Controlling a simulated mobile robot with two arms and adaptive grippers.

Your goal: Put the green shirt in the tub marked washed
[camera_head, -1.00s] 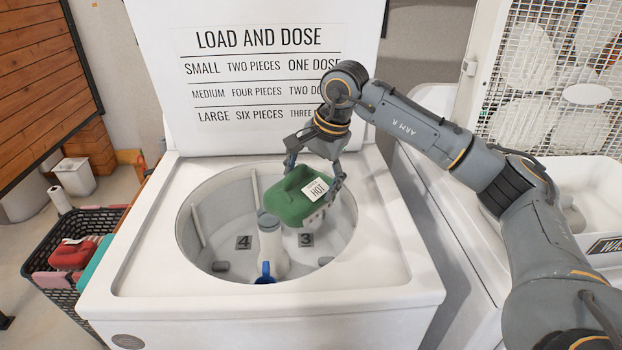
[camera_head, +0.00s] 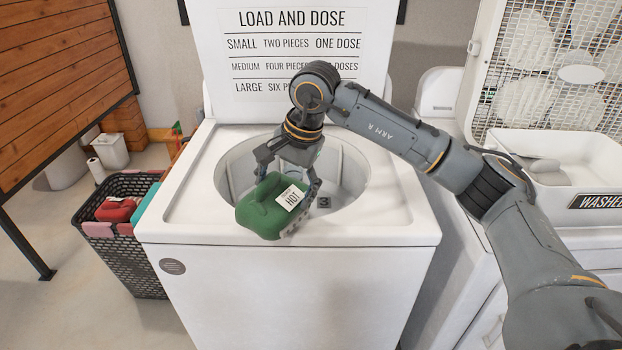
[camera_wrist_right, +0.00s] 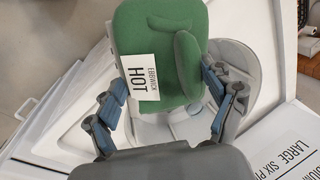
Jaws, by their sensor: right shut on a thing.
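The folded green shirt (camera_head: 268,208) carries a white tag reading HOT. My right gripper (camera_head: 288,184) is shut on it and holds it above the front rim of the washer opening. In the right wrist view the shirt (camera_wrist_right: 160,50) sits between the two fingers (camera_wrist_right: 165,100). The white tub marked WASHED (camera_head: 550,185) stands at the right on the neighbouring machine; the end of its label is cut off by the frame. A pale item lies inside it. My left gripper is not in view.
The open white washer (camera_head: 400,215) stands in the middle, its lid (camera_head: 380,50) upright behind. A dark basket (camera_head: 135,255) with red and teal things stands on the floor at left. A mesh panel (camera_head: 535,60) rises behind the tub. My right arm spans the space between washer and tub.

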